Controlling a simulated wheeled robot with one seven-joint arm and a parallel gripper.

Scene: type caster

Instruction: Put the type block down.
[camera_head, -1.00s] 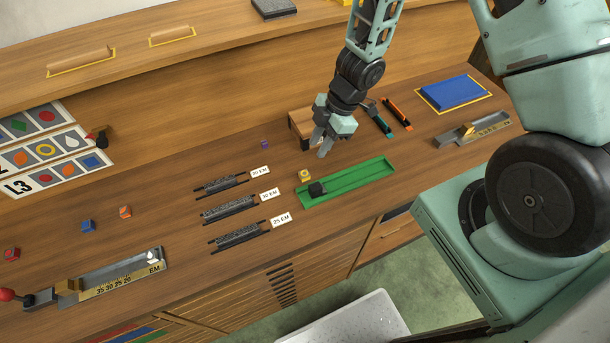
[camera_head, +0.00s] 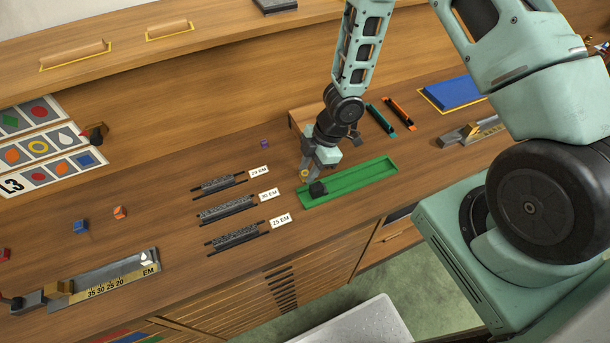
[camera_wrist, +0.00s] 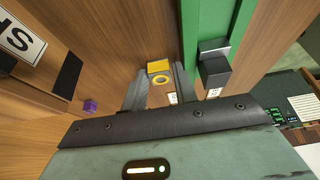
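A small yellow block with a ring on its face (camera_wrist: 160,68) sits between my gripper's (camera_wrist: 160,88) two fingers in the wrist view. In the head view, the yellow block (camera_head: 304,174) is at the table beside the left end of the green tray (camera_head: 360,180), and my gripper (camera_head: 312,170) is down at it. The fingers are close along both sides of the block; whether they press on it I cannot tell. A dark block (camera_head: 318,189) lies in the tray's left end and also shows in the wrist view (camera_wrist: 215,72). The yellow block's underside is hidden.
Several dark racks of type (camera_head: 226,209) with white labels lie left of the tray. A small purple cube (camera_head: 264,143) stands behind. A wooden stand (camera_head: 302,120) is close behind my gripper. Teal and orange tools (camera_head: 400,113) lie right of it.

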